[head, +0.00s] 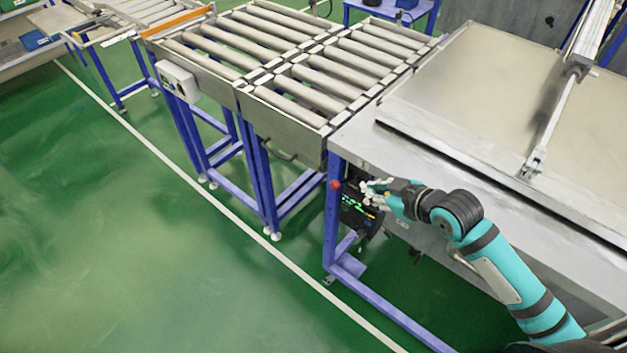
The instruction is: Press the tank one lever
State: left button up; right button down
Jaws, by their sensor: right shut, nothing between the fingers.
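My right gripper (366,195) is shut and empty. It is at the front left corner of the metal tank table, beside a dark control panel (352,212) with green lit marks. A red knob (335,185) sits on the blue corner post just left of the fingertips, with a small gap in the picture. The gripper covers part of the panel. I cannot make out which part is the tank one lever. My left gripper is not in view.
A metal tank with a flat lid (470,90) and a lid rod (548,135) fills the right side. Roller conveyors (300,70) on blue legs stand at the top middle. A grey box (179,82) hangs on the conveyor side. The green floor (120,240) at the left is clear.

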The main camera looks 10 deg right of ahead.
jog(key=shift+n+y, duration=0.4)
jog(key=shift+n, duration=0.2)
jog(key=a+r, duration=0.2)
jog(key=r, duration=0.1)
jog(key=shift+r, duration=0.3)
jog(key=d+f+p+x, duration=0.1)
jog(key=f+p+x, duration=0.1)
jog(key=x, duration=1)
jog(key=shift+f, duration=0.2)
jog(key=shift+s+f, duration=0.1)
